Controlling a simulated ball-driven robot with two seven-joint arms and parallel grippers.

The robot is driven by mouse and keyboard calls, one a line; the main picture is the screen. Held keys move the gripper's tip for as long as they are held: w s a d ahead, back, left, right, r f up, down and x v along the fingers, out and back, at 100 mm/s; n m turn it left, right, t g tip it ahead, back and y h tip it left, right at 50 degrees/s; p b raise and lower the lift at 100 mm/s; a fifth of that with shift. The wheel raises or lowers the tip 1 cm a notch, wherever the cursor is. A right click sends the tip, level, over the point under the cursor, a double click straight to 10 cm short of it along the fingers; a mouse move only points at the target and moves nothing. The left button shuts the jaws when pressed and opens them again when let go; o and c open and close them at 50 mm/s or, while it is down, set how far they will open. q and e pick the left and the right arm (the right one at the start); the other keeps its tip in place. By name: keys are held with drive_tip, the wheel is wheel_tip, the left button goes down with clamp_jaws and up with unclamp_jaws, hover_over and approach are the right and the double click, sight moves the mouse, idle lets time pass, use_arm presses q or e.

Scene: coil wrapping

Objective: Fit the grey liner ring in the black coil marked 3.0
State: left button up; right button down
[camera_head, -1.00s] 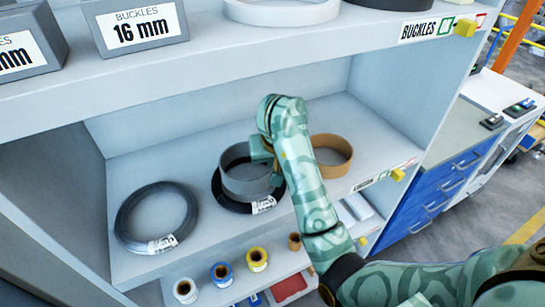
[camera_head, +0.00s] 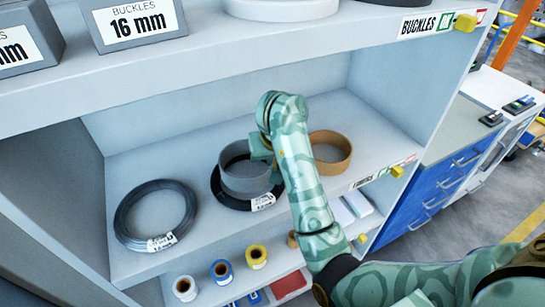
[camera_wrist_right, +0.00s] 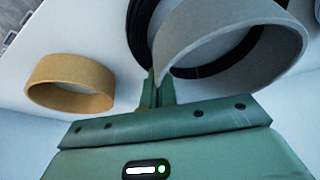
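The grey liner ring (camera_head: 246,184) is over the black coil (camera_head: 222,200) in the middle of the shelf. My right gripper (camera_head: 262,150) is shut on the ring's wall. In the right wrist view the fingers (camera_wrist_right: 157,88) pinch the near edge of the grey ring (camera_wrist_right: 290,50). The black coil (camera_wrist_right: 143,30) shows beyond and through the ring, offset from it in that view. I cannot tell whether the ring touches the coil. The coil's white label (camera_head: 263,201) is too small to read. My left gripper is not in view.
A tan ring (camera_head: 330,165) stands right of the coil, close to my right arm; it also shows in the wrist view (camera_wrist_right: 70,85). Another dark coil (camera_head: 128,230) lies to the left. An upper shelf (camera_head: 250,35) overhangs. Small spools (camera_head: 221,270) stand on the shelf below.

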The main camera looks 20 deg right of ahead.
drive_tip(key=shift+b, duration=0.35)
idle(0.8)
drive_tip(key=shift+f, duration=0.15)
drive_tip(key=shift+f+b, duration=0.35)
drive_tip(key=shift+b, duration=0.1)
drive_tip(key=shift+f+b, duration=0.5)
drive_tip(key=c, duration=1.6)
unclamp_jaws()
drive_tip(key=shift+a, duration=0.15)
